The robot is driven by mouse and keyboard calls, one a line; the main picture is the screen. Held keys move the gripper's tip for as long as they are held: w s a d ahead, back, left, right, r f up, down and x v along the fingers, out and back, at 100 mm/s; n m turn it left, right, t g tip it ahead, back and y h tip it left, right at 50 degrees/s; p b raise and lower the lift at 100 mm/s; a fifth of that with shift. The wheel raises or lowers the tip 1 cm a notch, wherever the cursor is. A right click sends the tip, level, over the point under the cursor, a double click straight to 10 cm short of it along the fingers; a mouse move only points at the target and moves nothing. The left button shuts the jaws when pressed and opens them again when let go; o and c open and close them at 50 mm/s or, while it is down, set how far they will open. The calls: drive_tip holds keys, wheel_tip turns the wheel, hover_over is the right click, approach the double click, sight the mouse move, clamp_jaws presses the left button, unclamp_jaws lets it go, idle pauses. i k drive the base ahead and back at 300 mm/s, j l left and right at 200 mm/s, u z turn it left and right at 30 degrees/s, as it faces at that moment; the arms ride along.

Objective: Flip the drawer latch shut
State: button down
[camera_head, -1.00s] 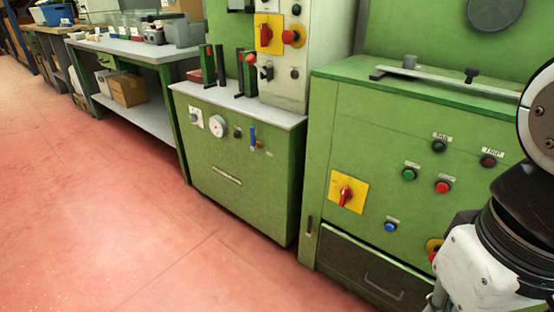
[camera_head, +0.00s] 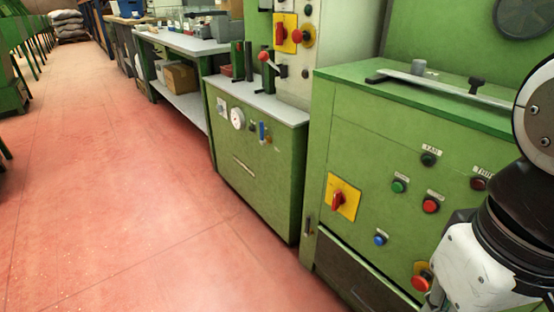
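The dark drawer (camera_head: 345,275) sits low in the front of the green machine cabinet (camera_head: 372,150) at the right. Its lower part runs off the bottom edge of the picture, and it looks shut. A small dark upright piece with a light end, perhaps the latch (camera_head: 308,227), is on the cabinet's left front post beside the drawer's upper left corner. It is too small to tell its position. Part of my arm covers the right edge of the picture. My gripper is not in view.
A yellow plate with a red rotary switch (camera_head: 341,197) and several buttons are on the cabinet front. A lower green cabinet (camera_head: 255,165) stands to its left. Workbenches (camera_head: 180,45) run back along the wall. The red floor (camera_head: 120,200) at left is clear.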

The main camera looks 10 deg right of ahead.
sight(306, 233)
drive_tip(key=i+j+z, duration=0.3)
drive_tip(key=j, duration=0.35)
drive_tip(key=i+j+z, duration=0.3)
drive_tip(key=k+l+z, duration=0.1)
drive_tip(key=l, duration=0.2)
drive_tip(key=k+l+z, duration=0.15)
drive_tip(key=l+z, duration=0.1)
drive_tip(key=l, duration=0.3)
drive_tip(key=k+j, duration=0.1)
drive_tip(key=j, duration=0.5)
drive_tip(key=k+j+u, duration=0.1)
drive_tip(key=j, duration=1.1)
drive_tip(key=k+u, duration=0.05)
drive_tip(key=k, duration=0.05)
